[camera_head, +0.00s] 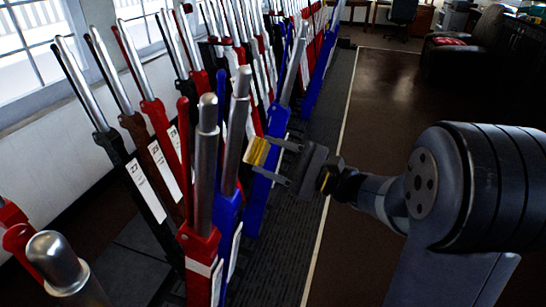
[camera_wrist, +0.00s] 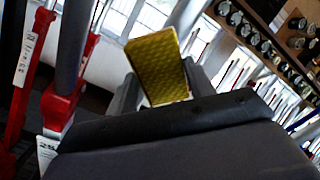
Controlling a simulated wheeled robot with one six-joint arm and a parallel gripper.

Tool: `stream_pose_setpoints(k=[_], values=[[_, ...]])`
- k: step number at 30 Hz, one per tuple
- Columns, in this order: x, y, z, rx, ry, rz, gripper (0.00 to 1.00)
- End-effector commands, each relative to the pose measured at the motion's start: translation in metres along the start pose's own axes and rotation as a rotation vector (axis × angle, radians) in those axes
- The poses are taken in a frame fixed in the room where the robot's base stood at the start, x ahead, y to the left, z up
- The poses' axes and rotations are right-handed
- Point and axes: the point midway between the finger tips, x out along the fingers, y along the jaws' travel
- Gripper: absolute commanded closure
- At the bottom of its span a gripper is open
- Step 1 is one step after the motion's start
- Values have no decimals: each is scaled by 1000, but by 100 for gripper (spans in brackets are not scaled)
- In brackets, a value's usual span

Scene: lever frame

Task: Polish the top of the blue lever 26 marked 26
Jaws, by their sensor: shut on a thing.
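My gripper (camera_head: 264,157) is shut on a yellow pad (camera_head: 256,151); the pad also shows between the fingers in the wrist view (camera_wrist: 160,68). A near blue lever (camera_head: 228,212) with a steel handle stands just left of the pad. Another blue lever (camera_head: 275,121) stands behind the pad and is partly covered by my gripper. I cannot read 26 on either, so I cannot tell which is lever 26. The pad appears beside the near blue lever's steel handle (camera_head: 236,130); whether they touch is unclear.
A red lever (camera_head: 200,245) with a steel handle stands close in front. More red, black and brown levers crowd the left and back. Brown floor (camera_head: 372,110) on the right is open, with a dark armchair (camera_head: 456,68) farther back. A red lever (camera_wrist: 66,105) shows in the wrist view.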

Motion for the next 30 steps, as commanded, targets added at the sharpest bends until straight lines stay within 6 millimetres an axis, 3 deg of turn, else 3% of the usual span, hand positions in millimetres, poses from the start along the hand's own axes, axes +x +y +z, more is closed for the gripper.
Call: stream_pose_setpoints(k=[30], values=[[15, 0, 0, 0, -1, 1, 68]])
